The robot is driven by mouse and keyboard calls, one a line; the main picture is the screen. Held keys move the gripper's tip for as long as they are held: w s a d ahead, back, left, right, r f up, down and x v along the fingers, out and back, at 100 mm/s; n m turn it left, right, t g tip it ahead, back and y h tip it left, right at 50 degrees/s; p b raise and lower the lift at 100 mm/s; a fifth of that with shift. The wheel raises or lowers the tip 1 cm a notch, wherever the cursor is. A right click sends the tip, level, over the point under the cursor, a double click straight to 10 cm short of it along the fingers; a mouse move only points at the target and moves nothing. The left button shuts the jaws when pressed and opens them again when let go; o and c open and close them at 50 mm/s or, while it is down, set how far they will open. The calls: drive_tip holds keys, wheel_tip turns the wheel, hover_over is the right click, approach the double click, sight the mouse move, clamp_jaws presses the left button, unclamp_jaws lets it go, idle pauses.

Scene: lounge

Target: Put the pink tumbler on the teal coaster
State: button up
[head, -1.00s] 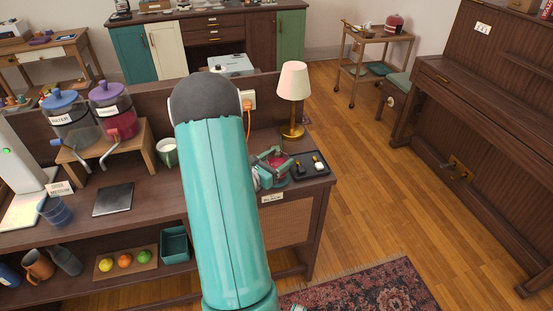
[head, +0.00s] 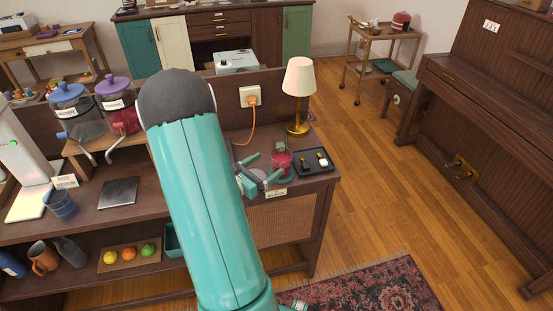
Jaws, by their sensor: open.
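The pink tumbler (head: 282,160) stands on the right end of the dark wooden counter, beside the black tray. My gripper (head: 262,178) is just left of and in front of it, with its fingers apart. A finger partly overlaps the tumbler's near side in the picture; I cannot tell whether they touch.
The black tray (head: 314,162) holds small items. A lamp (head: 299,90) stands behind it, and an orange cord hangs from the outlet (head: 250,97). Dispensers (head: 120,104), a dark square pad (head: 118,192) and a blue cup (head: 60,203) are on the left.

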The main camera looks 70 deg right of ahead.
drive_tip(key=shift+v, duration=2.2)
drive_tip(key=w+a+r+m+t+y, duration=0.3)
drive_tip(key=a+r+m+t+y, duration=0.1)
drive_tip(key=a, duration=1)
drive_tip(key=w+a+r+m+t+y, duration=0.4)
drive_tip(key=a+r, duration=0.4)
drive_tip(key=a, duration=0.7)
drive_tip(key=w+a+r+m+t+y, duration=0.4)
drive_tip(key=a+r+t+y, duration=0.2)
drive_tip(key=a, duration=0.8)
drive_tip(key=shift+a+m+y, duration=0.25)
drive_tip(key=shift+m+y, duration=0.05)
drive_tip(key=shift+y, duration=0.6)
drive_tip(key=shift+r, duration=0.1)
